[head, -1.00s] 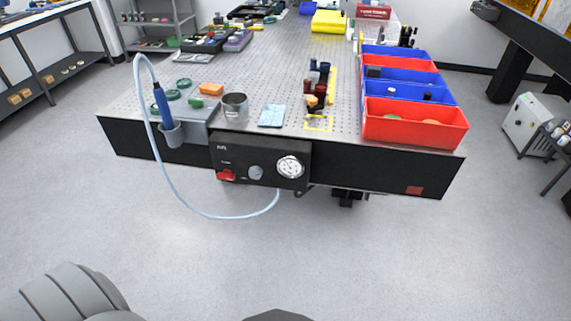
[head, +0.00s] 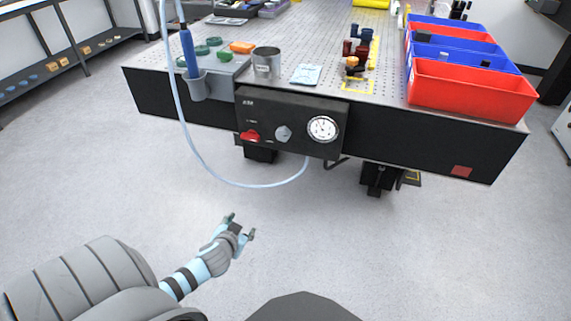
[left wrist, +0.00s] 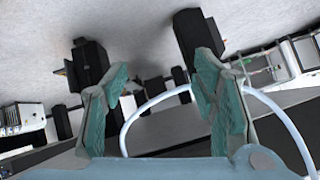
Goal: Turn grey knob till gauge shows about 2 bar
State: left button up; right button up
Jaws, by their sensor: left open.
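The grey knob (head: 283,133) sits on the front of a black control box (head: 262,108) fixed to the table's front edge. The round white gauge (head: 322,128) is just right of the knob; its reading is too small to tell. A red handle (head: 250,135) is left of the knob. My left gripper (head: 240,229) is open and empty, in front of and below the box, well apart from the knob. Its two fingers also show spread in the left wrist view (left wrist: 160,100). My right gripper is not in view.
A pale blue hose (head: 200,163) loops down from the blue tool (head: 189,52) in its holder to below the box, hanging in front. Red and blue bins (head: 470,95) stand on the table's right. The floor before the table is clear.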

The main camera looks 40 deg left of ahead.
pick_arm(q)
jog(key=w+r+t+b, duration=0.4)
jog(key=w+r, duration=0.1)
jog(key=r, duration=0.2)
jog(key=n+t+b, duration=0.2)
jog(key=t+b, duration=0.1)
jog(key=t, duration=0.1)
send_near(282, 137)
jog(key=shift+y, duration=0.4)
jog(key=b+x, duration=0.1)
jog(key=x, duration=0.3)
jog(key=b+x, duration=0.2)
jog(key=x, duration=0.2)
jog(key=shift+w+d+f, duration=0.15)
jog(key=shift+w+d, duration=0.05)
jog(key=shift+w, duration=0.15)
jog(key=c, duration=1.2)
jog(key=shift+o, duration=0.2)
jog(key=shift+p, duration=0.65)
jog(key=shift+m, duration=0.4)
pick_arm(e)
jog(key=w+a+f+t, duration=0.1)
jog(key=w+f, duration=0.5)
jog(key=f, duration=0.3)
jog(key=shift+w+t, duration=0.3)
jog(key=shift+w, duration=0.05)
